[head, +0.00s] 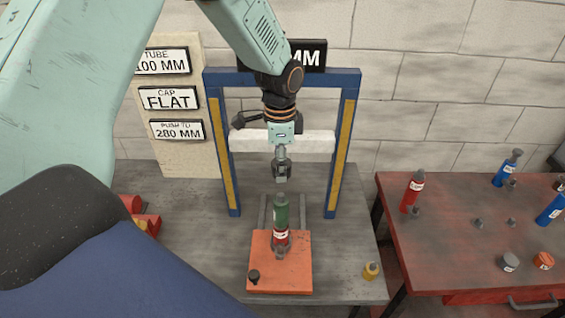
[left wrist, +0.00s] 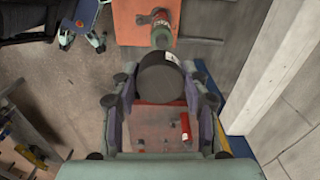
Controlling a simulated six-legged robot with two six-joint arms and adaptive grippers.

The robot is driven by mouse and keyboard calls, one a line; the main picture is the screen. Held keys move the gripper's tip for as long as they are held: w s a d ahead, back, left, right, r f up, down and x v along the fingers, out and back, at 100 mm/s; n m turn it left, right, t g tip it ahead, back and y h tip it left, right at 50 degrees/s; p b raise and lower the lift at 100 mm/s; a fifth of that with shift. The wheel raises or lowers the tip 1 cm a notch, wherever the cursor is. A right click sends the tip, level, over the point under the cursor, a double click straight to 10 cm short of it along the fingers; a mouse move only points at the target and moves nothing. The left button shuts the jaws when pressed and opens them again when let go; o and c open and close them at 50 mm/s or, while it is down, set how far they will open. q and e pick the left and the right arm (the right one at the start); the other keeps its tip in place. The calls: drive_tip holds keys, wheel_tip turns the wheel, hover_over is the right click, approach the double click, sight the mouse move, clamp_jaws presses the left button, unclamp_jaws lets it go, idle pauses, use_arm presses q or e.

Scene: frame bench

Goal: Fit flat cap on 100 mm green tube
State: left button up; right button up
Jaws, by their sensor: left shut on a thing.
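The green tube (head: 281,215) stands upright on the orange plate (head: 262,243) on the grey bench, with a red and white band low on it. My left gripper (head: 282,176) is above the tube's top, with a small visible gap between them. In the left wrist view the left gripper (left wrist: 160,98) is shut on a dark round cap (left wrist: 162,80), seen with its broad face toward the camera. The tube also shows there (left wrist: 161,36), partly hidden behind the cap. The cap is too small to make out clearly in the head view.
A blue frame (head: 344,145) with yellow strips and a white crossbar (head: 315,143) stands behind. A small dark part (head: 254,276) sits on the plate; a yellow piece (head: 371,270) lies at the bench's right. The red table (head: 445,250) holds several tubes and caps.

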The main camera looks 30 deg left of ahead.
use_arm(q)
drive_tip(key=shift+w+a+f, duration=0.15)
drive_tip(key=shift+a+f, duration=0.05)
drive_tip(key=shift+a, duration=0.05)
drive_tip(key=shift+a+f, duration=0.2)
drive_tip(key=shift+f, duration=0.15)
drive_tip(key=shift+d+f+b, duration=0.4)
drive_tip(key=shift+f+b, duration=0.25)
drive_tip(key=shift+f, duration=0.1)
wheel_tip(320, 180, down, 2)
drive_tip(key=shift+a+f+b, duration=0.15)
drive_tip(key=shift+f+b, duration=0.05)
drive_tip(key=shift+b, duration=0.4)
drive_tip(key=shift+a+f, duration=0.15)
drive_tip(key=shift+f, duration=0.4)
drive_tip(key=shift+d+r, duration=0.1)
drive_tip(key=shift+d, duration=0.2)
use_arm(e)
wheel_tip(320, 180, down, 3)
drive_tip(key=shift+w+a+r, duration=0.1)
drive_tip(key=shift+a, duration=0.05)
use_arm(q)
drive_tip(key=shift+a, duration=0.25)
use_arm(e)
drive_tip(key=shift+a, duration=0.2)
use_arm(q)
drive_tip(key=shift+d, duration=0.25)
use_arm(e)
drive_tip(key=shift+d+r, duration=0.2)
drive_tip(key=shift+r, duration=0.05)
